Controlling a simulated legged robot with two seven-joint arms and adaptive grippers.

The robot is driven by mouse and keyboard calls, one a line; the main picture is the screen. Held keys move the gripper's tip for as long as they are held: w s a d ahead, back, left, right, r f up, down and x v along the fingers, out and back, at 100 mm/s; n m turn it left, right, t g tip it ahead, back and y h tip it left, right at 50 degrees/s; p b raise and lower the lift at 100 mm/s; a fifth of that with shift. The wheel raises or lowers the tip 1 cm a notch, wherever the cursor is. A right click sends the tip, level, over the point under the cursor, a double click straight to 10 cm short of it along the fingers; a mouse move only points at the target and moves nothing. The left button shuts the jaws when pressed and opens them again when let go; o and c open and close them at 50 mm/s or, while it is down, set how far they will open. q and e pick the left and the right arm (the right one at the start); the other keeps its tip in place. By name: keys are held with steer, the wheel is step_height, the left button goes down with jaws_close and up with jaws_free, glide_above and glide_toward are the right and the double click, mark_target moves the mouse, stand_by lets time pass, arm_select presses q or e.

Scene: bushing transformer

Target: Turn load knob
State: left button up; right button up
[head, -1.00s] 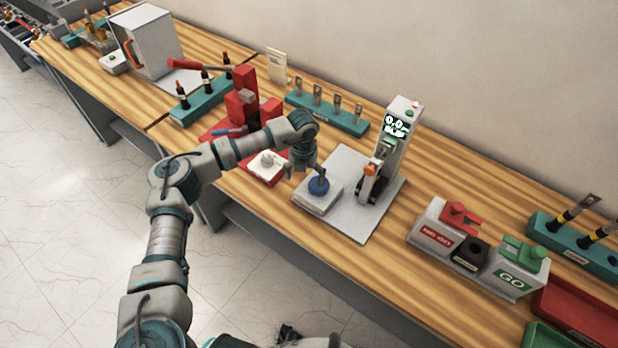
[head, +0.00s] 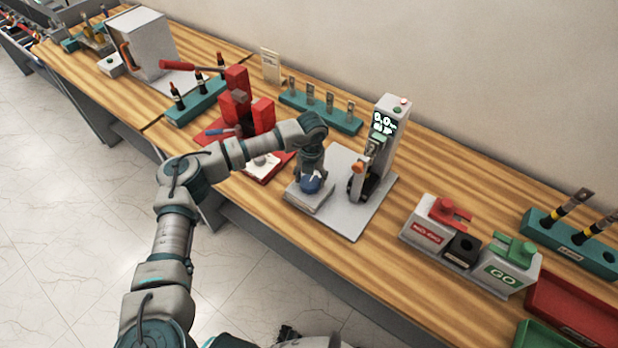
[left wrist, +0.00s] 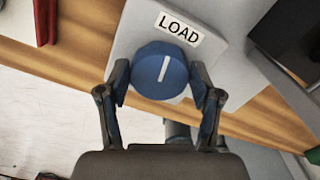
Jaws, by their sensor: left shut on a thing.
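The blue load knob (head: 311,183) sits on a light grey block at the front left of the grey baseplate. In the left wrist view the knob (left wrist: 159,70) shows a white line running nearly upright, tilted a little to the right, below a LOAD label (left wrist: 178,29). My left gripper (head: 312,178) is over the knob. In the left wrist view its two fingers (left wrist: 161,85) stand on either side of the knob, shut on it. My right gripper is in no view.
A grey tester column (head: 387,125) with a lit display stands behind and right of the knob. A red press (head: 240,110) stands to the left. NO GO and GO boxes (head: 470,245) stand to the right. Bare wooden bench lies between the baseplate and these boxes.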

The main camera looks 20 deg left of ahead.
mark_target(311, 179)
arm_select(q)
steer(key=shift+s+d+f, duration=0.1)
steer(key=shift+s+d, duration=0.05)
steer(key=shift+d, duration=0.35)
steer(key=o, duration=1.1)
steer(key=shift+o, duration=0.2)
steer(key=shift+a+f, duration=0.1)
steer(key=shift+a, duration=0.7)
steer(key=shift+r, duration=0.35)
steer(key=r, duration=0.7)
steer(key=shift+w+d, duration=0.2)
steer(key=shift+d, duration=0.2)
steer(key=r, duration=0.2)
steer(key=a+r, duration=0.1)
steer(key=r, duration=0.1)
steer(key=shift+a, duration=0.2)
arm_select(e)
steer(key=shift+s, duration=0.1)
